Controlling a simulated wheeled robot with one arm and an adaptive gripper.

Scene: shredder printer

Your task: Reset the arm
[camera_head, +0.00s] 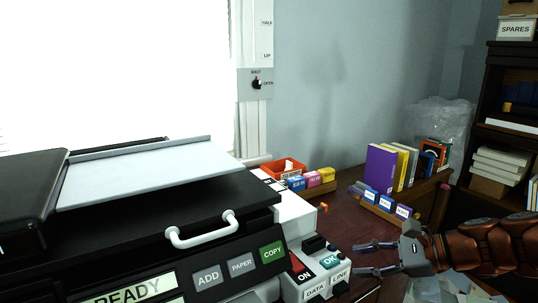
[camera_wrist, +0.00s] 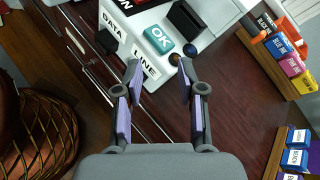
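My gripper (camera_head: 372,258) is at the right in the head view, low beside the front right corner of the printer. In the wrist view my gripper (camera_wrist: 158,85) has its two fingers spread apart with nothing between them. Below the fingers is the dark wooden desk (camera_wrist: 235,95). The printer's control block with the OK button (camera_wrist: 159,39) and the LINE label (camera_wrist: 146,64) lies just beyond the fingertips. I cannot tell if the fingertips touch it.
The printer (camera_head: 200,240) with its white handle (camera_head: 202,231) fills the left. A dark shelf (camera_head: 490,130) is at the right.

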